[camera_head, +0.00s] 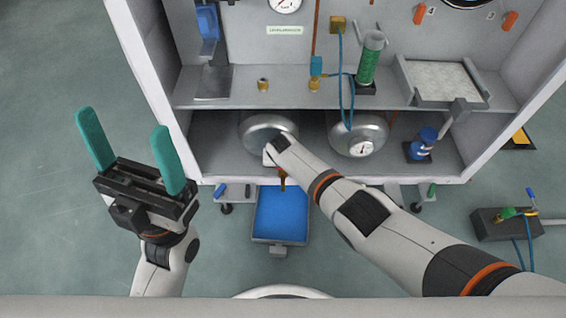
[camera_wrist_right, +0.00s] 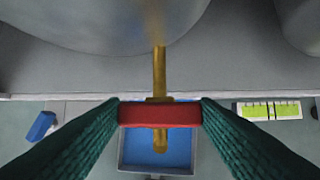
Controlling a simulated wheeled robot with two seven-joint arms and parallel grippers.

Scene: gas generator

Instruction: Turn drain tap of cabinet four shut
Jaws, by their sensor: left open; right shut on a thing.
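The drain tap is a brass pipe (camera_wrist_right: 159,72) with a red handle (camera_wrist_right: 160,115) lying crosswise to it, below a round metal tank (camera_wrist_right: 105,22). In the right wrist view the green fingers of my right gripper (camera_wrist_right: 161,112) are closed on the two ends of the handle. In the head view the brass tap (camera_head: 283,183) shows small below the cabinet's lower shelf, and my right wrist hides its upper part. My left gripper (camera_head: 122,120) is open and empty, left of the cabinet (camera_head: 172,145), above the floor.
A blue tray (camera_head: 281,214) lies under the tap. A second tank (camera_head: 357,133) and a blue valve (camera_head: 421,145) stand on the lower shelf. A blue hose (camera_head: 351,92) hangs over the upper shelf edge. Open floor lies at left.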

